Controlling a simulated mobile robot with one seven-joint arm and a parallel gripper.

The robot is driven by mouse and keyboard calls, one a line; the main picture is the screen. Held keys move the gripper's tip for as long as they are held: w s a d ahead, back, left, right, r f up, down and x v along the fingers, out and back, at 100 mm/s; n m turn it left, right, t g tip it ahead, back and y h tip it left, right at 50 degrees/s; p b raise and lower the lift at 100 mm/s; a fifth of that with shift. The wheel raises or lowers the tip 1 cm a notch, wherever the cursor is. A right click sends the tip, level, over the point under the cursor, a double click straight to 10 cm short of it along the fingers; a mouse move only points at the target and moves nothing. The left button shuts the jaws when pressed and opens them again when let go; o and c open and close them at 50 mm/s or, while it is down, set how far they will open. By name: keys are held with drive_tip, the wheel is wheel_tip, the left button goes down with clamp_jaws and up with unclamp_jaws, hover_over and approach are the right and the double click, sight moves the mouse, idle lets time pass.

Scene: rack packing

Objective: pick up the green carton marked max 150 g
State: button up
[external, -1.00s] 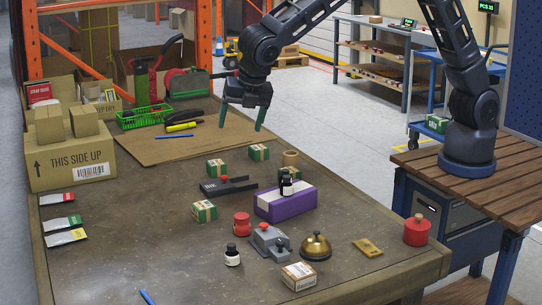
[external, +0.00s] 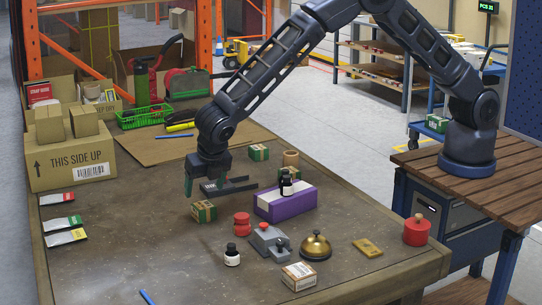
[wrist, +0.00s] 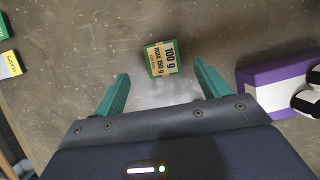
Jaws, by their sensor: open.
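In the wrist view a green carton (wrist: 163,58) with a tan label reading "100 g" and "max 150 g" lies on the table, just ahead of the fingertips and roughly centred between them. In the external view a green carton (external: 204,211) sits at the table's middle, just in front of and below my gripper (external: 205,184). My gripper also shows in the wrist view (wrist: 161,74), its two teal fingers spread and nothing between them. The external view is too small to read the carton's label.
A black stapler-like tool (external: 230,186) lies close behind my gripper. Another green carton (external: 259,152) stands farther back.

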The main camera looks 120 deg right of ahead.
sight(203, 205)
drive_tip(key=shift+a+x, duration=0.2)
drive_tip(key=shift+x, duration=1.75)
drive_tip(key=shift+a+x, duration=0.15)
drive_tip(key=shift+x, duration=1.75)
drive_tip(key=shift+s+f, duration=0.1)
drive_tip(key=shift+s, duration=0.05)
drive_tip(key=c, duration=1.1)
